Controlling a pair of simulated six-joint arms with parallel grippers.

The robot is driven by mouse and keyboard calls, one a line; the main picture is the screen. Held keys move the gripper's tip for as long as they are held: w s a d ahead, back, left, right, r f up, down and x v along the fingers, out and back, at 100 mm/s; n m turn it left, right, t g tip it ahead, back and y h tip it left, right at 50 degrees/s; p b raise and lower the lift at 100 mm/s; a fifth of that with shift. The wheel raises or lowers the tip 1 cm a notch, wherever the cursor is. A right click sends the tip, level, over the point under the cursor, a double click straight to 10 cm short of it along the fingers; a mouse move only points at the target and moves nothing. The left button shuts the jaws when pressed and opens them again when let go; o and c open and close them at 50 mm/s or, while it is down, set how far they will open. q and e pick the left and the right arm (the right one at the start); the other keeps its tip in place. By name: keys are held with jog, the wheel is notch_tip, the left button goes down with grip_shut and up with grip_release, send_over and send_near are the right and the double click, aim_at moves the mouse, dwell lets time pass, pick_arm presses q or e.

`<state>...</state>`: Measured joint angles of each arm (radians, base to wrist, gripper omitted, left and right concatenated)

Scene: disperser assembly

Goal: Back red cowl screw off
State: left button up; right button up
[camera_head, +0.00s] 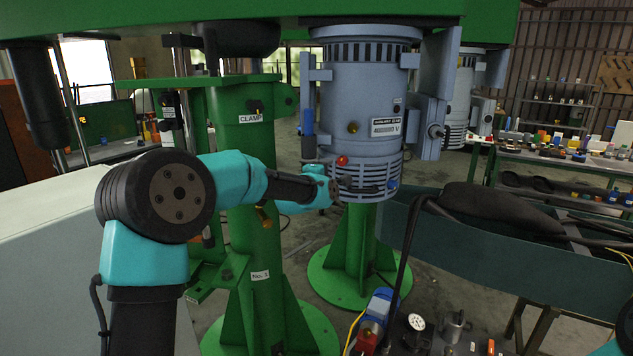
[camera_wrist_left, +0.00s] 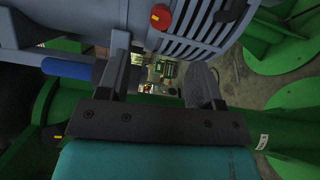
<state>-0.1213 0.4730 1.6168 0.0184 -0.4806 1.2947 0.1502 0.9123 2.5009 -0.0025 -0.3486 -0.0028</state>
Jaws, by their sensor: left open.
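The red cowl screw (camera_head: 342,160) is a small red knob on the lower slatted cowl of the grey-blue motor housing (camera_head: 360,95). In the left wrist view the red screw (camera_wrist_left: 160,17) shows near the top edge, beside the cowl slots, with a small yellow mark on its face. My left gripper (camera_head: 334,188) is just below and left of the screw, close to the cowl. In the left wrist view its two fingers (camera_wrist_left: 160,60) are apart with nothing between them, and the screw lies beyond their tips. My right gripper is not in view.
A blue-handled part (camera_head: 307,121) hangs left of the motor. The green clamp column (camera_head: 250,160) stands beside my left arm. A black cable (camera_head: 403,250) hangs below right. Shelves and benches stand behind.

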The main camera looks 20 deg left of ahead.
pick_arm(q)
jog(key=s, duration=0.6)
jog(key=shift+s+a, duration=0.2)
jog(key=shift+a, duration=0.2)
jog(key=shift+f, duration=0.1)
jog(key=s+d+f+m+g, duration=0.1)
jog(key=s+f+m+g, duration=0.15)
jog(key=f, duration=0.85)
jog(key=s+d+f+m+g, duration=0.1)
jog(key=s+f+m+g, duration=0.2)
jog(key=f, duration=0.8)
jog(key=s+d+f+m+g, duration=0.15)
jog(key=s+f, duration=0.25)
jog(key=f, duration=0.7)
jog(key=s+d+f+m+g, duration=0.1)
jog(key=s+f+m+g, duration=0.3)
jog(key=s+f, duration=0.7)
jog(key=s+d+f+m+g+h, duration=0.1)
jog(key=s+f+m+g, duration=0.3)
jog(key=s+f, duration=0.6)
jog(key=s+g, duration=0.2)
jog(key=s, duration=0.4)
jog(key=shift+s+f+m+h, duration=0.3)
jog(key=shift+s+f+m, duration=0.05)
jog(key=shift+s+m, duration=0.05)
